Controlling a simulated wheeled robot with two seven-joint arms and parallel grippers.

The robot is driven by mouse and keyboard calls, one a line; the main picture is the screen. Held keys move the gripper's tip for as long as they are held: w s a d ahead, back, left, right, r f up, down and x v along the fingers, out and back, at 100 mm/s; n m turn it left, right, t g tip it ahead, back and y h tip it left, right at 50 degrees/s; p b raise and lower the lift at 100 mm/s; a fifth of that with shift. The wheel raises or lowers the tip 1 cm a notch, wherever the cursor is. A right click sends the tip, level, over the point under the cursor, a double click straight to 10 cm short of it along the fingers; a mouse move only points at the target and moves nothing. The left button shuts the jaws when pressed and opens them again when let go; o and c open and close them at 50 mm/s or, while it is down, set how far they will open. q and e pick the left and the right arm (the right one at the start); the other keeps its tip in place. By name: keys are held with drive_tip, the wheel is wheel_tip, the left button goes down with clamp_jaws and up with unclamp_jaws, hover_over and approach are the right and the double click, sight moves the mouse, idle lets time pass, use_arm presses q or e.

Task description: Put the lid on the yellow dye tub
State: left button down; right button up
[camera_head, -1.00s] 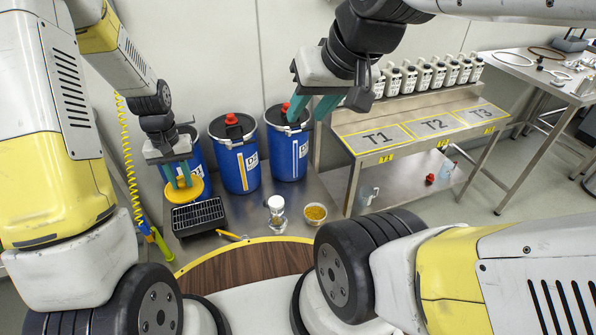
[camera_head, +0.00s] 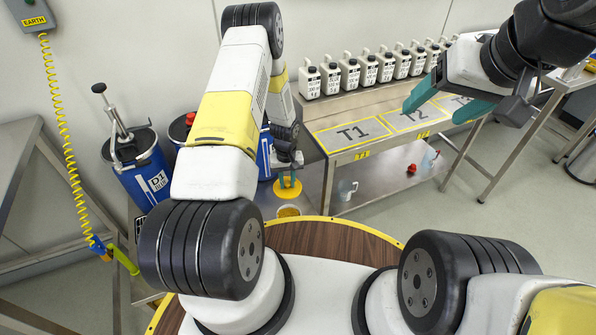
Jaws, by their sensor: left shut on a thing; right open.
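My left gripper (camera_head: 288,174) points down and is shut on the round yellow lid (camera_head: 289,190). The lid appears level and just above the yellow dye tub (camera_head: 288,212). The tub is a small container with yellow contents, partly hidden by the lid in this view. A narrow gap seems to show between lid and tub, but I cannot tell the exact height. My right gripper (camera_head: 446,101) is open and empty, in the air in front of the T2 and T3 squares.
Blue drums stand at the left, one with a pump (camera_head: 134,160); my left arm hides others. The bench with marked squares (camera_head: 352,134) and a row of white jugs (camera_head: 349,74) is behind and right. A clear mug (camera_head: 347,190) and red object (camera_head: 411,168) lie on its lower shelf.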

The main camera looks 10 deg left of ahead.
use_arm(q)
drive_tip(key=shift+n, duration=0.6)
drive_tip(key=shift+s+d+f, duration=0.1)
drive_tip(key=shift+s+f, duration=0.1)
drive_tip(key=shift+f, duration=2.2)
drive_tip(key=shift+s+d+f, duration=0.1)
drive_tip(key=shift+s+f, duration=0.1)
drive_tip(key=shift+f, duration=2.2)
drive_tip(key=shift+s+f, duration=0.2)
drive_tip(key=shift+f, duration=2.2)
drive_tip(key=shift+f, duration=0.15)
drive_tip(key=c, duration=1.1)
unclamp_jaws()
drive_tip(key=shift+o, duration=0.4)
drive_tip(key=o, duration=0.4)
